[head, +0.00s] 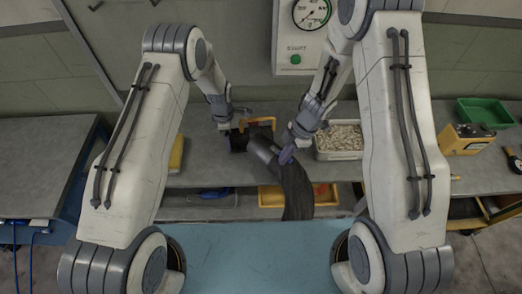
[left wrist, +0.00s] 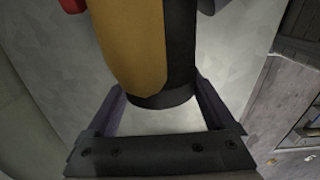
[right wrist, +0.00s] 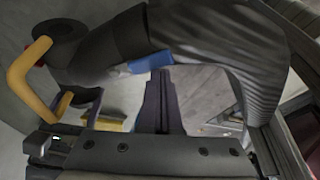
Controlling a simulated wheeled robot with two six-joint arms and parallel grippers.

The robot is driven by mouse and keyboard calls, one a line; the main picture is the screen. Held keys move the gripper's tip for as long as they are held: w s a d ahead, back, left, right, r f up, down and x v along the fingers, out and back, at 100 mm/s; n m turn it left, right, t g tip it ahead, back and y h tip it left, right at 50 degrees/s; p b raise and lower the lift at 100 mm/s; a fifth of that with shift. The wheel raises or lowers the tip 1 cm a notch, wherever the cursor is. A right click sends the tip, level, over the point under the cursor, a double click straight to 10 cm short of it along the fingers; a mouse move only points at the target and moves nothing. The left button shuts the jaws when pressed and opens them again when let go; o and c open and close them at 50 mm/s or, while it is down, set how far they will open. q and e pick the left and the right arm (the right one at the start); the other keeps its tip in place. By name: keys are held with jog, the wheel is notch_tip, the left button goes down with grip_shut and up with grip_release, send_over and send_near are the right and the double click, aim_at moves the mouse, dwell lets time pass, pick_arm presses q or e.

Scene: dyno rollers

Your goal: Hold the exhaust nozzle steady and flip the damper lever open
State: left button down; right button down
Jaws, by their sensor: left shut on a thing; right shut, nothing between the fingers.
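The exhaust nozzle (head: 262,148) is a dark tube with a yellow handle (head: 262,122), joined to a ribbed dark hose (head: 297,192) that hangs over the bench edge. My left gripper (head: 234,127) is shut on the yellow-and-black handle (left wrist: 140,50), seen between its fingers in the left wrist view. My right gripper (head: 287,156) is shut and empty beside the tube, near the hose. In the right wrist view, a blue piece (right wrist: 150,62), apparently the damper lever, lies along the tube just beyond the closed fingers (right wrist: 160,85). I cannot tell whether they touch.
A white bin of pale pellets (head: 340,140) stands right of the nozzle. A yellow device (head: 466,139) and green tray (head: 485,112) are farther right. A gauge panel (head: 300,40) is behind. A yellow tray (head: 325,194) is on the shelf below. Bench space left of the nozzle is mostly clear.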

jog(key=s+a, duration=0.3)
jog(key=w+v, duration=0.1)
jog(key=v, duration=0.9)
jog(key=shift+w+a, duration=0.25)
jog(key=shift+w, duration=0.05)
pick_arm(q)
grip_release()
jog(key=shift+r, duration=0.15)
